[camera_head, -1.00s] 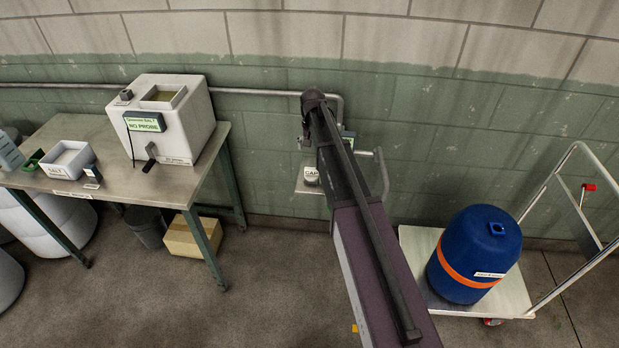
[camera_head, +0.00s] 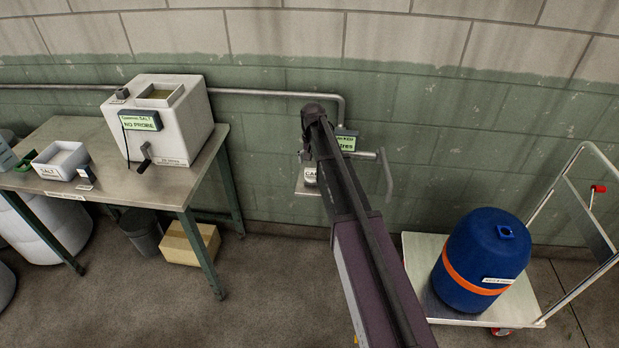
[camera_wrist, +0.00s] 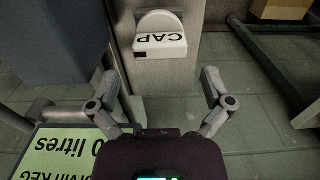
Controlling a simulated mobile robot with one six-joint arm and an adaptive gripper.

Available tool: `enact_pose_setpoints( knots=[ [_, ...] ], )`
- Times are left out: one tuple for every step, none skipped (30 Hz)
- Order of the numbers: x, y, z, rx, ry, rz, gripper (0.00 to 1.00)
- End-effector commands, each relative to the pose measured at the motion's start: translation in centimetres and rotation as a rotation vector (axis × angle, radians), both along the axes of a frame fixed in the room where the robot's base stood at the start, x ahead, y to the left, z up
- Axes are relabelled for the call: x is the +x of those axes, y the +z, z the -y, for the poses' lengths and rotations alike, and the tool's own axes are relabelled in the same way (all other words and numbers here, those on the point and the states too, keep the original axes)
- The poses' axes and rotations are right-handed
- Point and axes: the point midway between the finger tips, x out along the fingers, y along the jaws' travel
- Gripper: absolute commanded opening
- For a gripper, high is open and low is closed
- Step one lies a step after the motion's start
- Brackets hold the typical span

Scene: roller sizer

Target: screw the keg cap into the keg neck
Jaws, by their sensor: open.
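The keg cap (camera_wrist: 160,38) is a white piece lettered CAP, upside down in the wrist view. It sits on a pale bracket, and in the head view the cap (camera_head: 310,174) is partly covered by my arm. My gripper (camera_wrist: 158,82) is open and empty, its two fingers spread on either side below the cap and apart from it. The blue keg (camera_head: 482,262) with an orange band stands upright on a cart at right.
The white cart (camera_head: 420,262) has a tall handle at right. A pipe (camera_head: 270,92) runs along the wall above the bracket (camera_head: 306,190). A green litres sign (camera_wrist: 60,155) is close to my left finger. A steel table (camera_head: 150,185) with a white box (camera_head: 185,130) stands at left.

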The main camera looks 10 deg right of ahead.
Motion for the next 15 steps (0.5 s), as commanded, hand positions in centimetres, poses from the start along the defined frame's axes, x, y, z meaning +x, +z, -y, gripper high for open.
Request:
enact_pose_setpoints(
  knots=[
    [0.0,0.02,0.01,0.0,0.0,0.0,1.0],
    [-0.01,0.03,0.02,0.0,0.0,0.0,1.0],
    [0.0,0.04,0.02,0.0,0.0,0.0,1.0],
    [0.0,0.04,0.03,0.0,0.0,0.0,1.0],
    [0.0,0.04,0.03,0.0,0.0,0.0,1.0],
    [0.0,0.04,0.03,0.0,0.0,0.0,1.0],
    [0.0,0.04,0.03,0.0,0.0,0.0,1.0],
    [0.0,0.02,0.04,0.0,0.0,0.0,1.0],
    [0.0,-0.03,0.04,0.0,0.0,0.0,1.0],
    [0.0,-0.08,0.04,0.0,-0.001,0.0,1.0],
    [-0.01,-0.15,0.04,0.0,-0.001,0.0,1.0],
    [-0.02,-0.29,0.03,0.0,-0.001,0.0,1.0],
    [-0.02,-0.41,0.04,0.0,-0.001,0.0,1.0],
    [-0.04,-0.55,0.03,0.0,-0.001,0.0,1.0],
    [-0.05,-0.78,0.02,0.0,-0.001,0.0,1.0]
  ],
)
